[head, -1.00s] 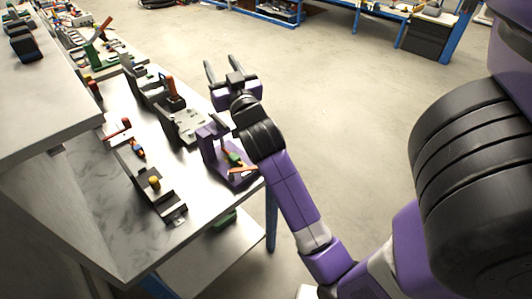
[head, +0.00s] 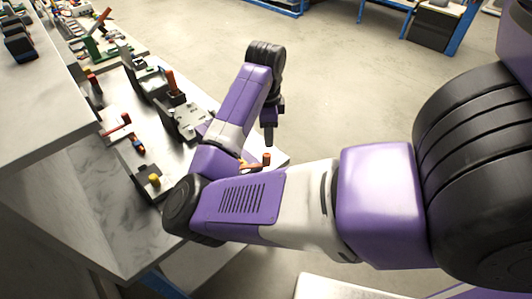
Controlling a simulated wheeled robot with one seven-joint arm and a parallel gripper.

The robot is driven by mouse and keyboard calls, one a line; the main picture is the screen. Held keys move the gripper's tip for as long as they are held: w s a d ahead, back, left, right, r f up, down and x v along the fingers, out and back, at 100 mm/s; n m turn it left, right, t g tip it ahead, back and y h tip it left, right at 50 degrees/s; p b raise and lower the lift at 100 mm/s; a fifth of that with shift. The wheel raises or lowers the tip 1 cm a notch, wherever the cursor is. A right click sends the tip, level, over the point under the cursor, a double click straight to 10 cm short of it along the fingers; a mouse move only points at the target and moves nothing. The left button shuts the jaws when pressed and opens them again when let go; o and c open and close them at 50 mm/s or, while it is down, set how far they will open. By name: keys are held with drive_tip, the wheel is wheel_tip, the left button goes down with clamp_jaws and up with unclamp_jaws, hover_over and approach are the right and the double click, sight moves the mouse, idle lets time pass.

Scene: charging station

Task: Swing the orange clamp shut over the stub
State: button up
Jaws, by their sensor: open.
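My gripper (head: 269,134) hangs fingers down from the bent wrist, near the right corner of the workbench. It is open and empty; its fingers overlap in this view. Just below the fingertips an orange clamp part (head: 266,160) shows at the bench corner. I cannot tell whether the fingertips touch it. The purple fixture around it, the stub and most of the clamp are hidden behind my arm, so how far the clamp is swung cannot be told.
On the bench (head: 108,118) stand a grey fixture with an upright orange handle (head: 170,80), a small block with a yellow knob (head: 154,180) and red-handled parts (head: 120,125). A raised shelf (head: 50,105) lies left. The floor right of the bench is clear.

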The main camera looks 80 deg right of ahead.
sight(265, 155)
drive_tip(key=a+m+y, duration=0.1)
drive_tip(key=a, duration=0.1)
drive_tip(key=shift+a+f, duration=0.1)
drive_tip(key=shift+a, duration=0.3)
drive_tip(key=shift+f+p, duration=0.5)
drive_tip(key=shift+f, duration=3.4)
drive_tip(key=shift+c, duration=0.5)
clamp_jaws()
drive_tip(key=shift+r, duration=0.1)
